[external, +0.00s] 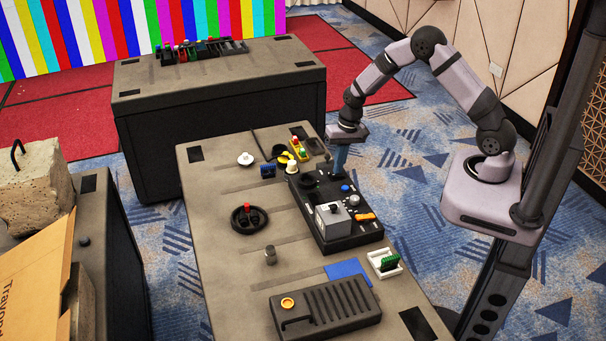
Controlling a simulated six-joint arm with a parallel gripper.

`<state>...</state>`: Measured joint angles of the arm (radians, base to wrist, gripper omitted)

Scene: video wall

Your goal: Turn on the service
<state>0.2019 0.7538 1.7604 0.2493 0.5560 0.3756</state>
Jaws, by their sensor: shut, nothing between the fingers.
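A black control panel (345,243) lies on the near table, right of its middle. It carries a grey box (331,220), a blue button (345,188), a light round knob (353,200), an orange switch (365,217) and a dark round part (309,181). No label naming the service is readable. My gripper (339,167) points down at the far right edge of the panel, beyond the blue button. It is shut and empty. Whether its tip touches anything is hard to tell.
The table (225,225) also holds a black wheel with a red knob (249,216), a grey cylinder (270,255), a white-framed green part (387,262), a ribbed black case (325,306) and a yellow box (299,149). A second table (220,90) stands behind.

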